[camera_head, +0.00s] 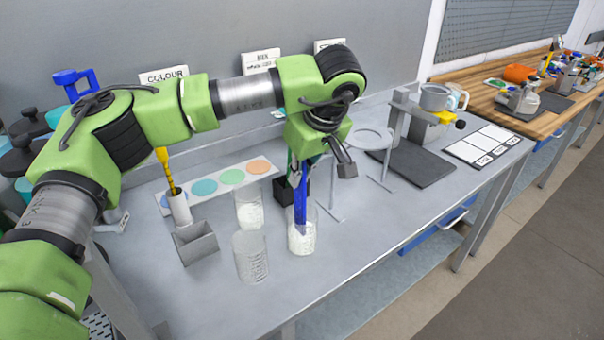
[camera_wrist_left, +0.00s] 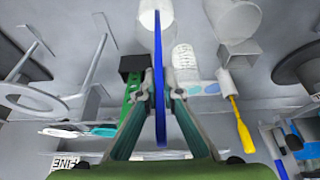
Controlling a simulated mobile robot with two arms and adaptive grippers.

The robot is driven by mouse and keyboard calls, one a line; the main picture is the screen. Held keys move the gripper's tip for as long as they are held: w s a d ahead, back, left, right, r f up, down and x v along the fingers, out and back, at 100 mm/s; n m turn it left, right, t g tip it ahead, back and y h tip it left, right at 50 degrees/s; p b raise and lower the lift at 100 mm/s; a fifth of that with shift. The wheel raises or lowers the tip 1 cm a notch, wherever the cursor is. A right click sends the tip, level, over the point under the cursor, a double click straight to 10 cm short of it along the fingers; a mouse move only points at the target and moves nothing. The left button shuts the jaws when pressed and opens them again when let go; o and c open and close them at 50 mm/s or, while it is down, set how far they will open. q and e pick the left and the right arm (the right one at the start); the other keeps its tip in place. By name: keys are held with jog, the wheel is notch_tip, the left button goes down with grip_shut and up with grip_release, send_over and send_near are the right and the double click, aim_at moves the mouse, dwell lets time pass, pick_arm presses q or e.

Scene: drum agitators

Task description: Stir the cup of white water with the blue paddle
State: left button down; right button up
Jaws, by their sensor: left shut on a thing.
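My left gripper (camera_head: 302,172) is shut on the blue paddle (camera_head: 300,208), which hangs roughly upright below it. The paddle's lower end is inside a clear cup of white water (camera_head: 302,244), down at the white contents. How deep the tip sits in the white is hidden. In the left wrist view the blue paddle (camera_wrist_left: 159,75) stands between the two fingertips of the left gripper (camera_wrist_left: 160,98), with the cup (camera_wrist_left: 147,22) at the top behind it. My right gripper is in neither view.
Close left of the cup stand a ribbed clear cup (camera_head: 250,262) and another whitish cup (camera_head: 248,212). A grey open box (camera_head: 196,243) and a holder with a yellow-handled tool (camera_head: 163,160) stand farther left. A ring stand (camera_head: 371,137) is to the right. The front right tabletop is clear.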

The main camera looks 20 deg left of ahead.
pick_arm(q)
jog(key=shift+d, duration=0.45)
notch_tip(320, 180, up, 15)
jog(key=p, duration=1)
jog(key=shift+a+f, duration=0.15)
jog(key=shift+f, duration=0.05)
jog(key=shift+s, duration=0.1)
